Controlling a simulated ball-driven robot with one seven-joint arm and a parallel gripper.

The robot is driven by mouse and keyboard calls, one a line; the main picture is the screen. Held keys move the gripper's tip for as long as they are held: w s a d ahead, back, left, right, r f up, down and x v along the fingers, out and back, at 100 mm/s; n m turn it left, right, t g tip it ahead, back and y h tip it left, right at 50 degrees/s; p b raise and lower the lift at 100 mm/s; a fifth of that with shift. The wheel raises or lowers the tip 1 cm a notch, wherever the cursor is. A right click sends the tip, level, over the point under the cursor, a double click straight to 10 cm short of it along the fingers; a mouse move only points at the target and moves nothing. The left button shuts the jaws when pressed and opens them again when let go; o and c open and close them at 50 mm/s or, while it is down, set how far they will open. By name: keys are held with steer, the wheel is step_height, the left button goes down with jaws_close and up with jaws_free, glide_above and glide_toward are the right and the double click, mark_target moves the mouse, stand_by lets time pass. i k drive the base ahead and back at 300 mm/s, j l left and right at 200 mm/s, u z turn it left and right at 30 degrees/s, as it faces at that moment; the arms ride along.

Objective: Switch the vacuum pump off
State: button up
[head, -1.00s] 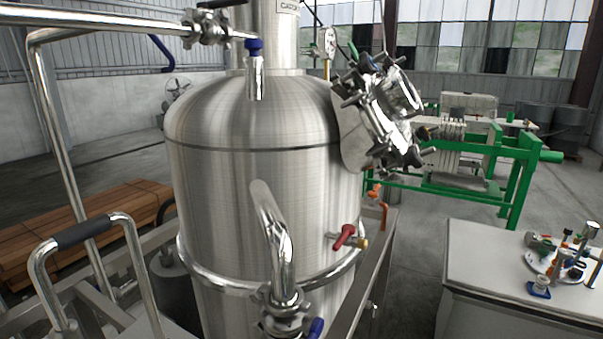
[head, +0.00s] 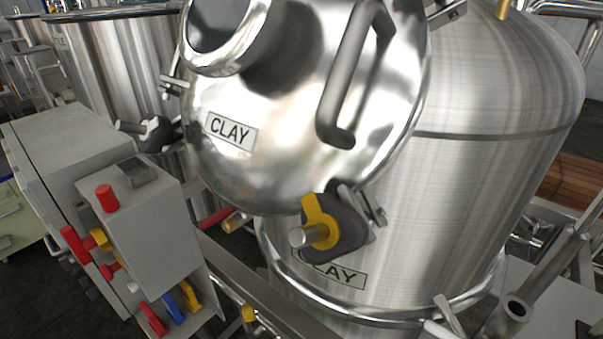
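No part I can be sure is the vacuum pump shows. A grey control box (head: 155,225) stands at the left. It has a red mushroom button (head: 107,198) and a small dark display (head: 132,172) on top. A red and yellow handle (head: 86,244) sits on its left side. Low on its front are a red lever (head: 152,319), a blue lever (head: 172,307) and a yellow lever (head: 190,295). I cannot read what any of them switches. My gripper is not in view.
A steel tank (head: 480,150) labelled CLAY fills the right. Its round polished door (head: 300,120), also labelled CLAY, juts out close to me with a grey handle and a yellow-black clamp knob (head: 322,232). Another steel tank (head: 110,60) stands behind left. Dark floor shows lower left.

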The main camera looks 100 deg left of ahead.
mark_target(80, 273)
steer(key=k+l+u, duration=0.1)
steer(key=l+u, duration=0.25)
steer(key=u, duration=0.15)
steer(key=k+l+u, duration=0.15)
steer(key=l+u, duration=0.3)
steer(key=j+u, duration=0.1)
steer(key=u, duration=2.55)
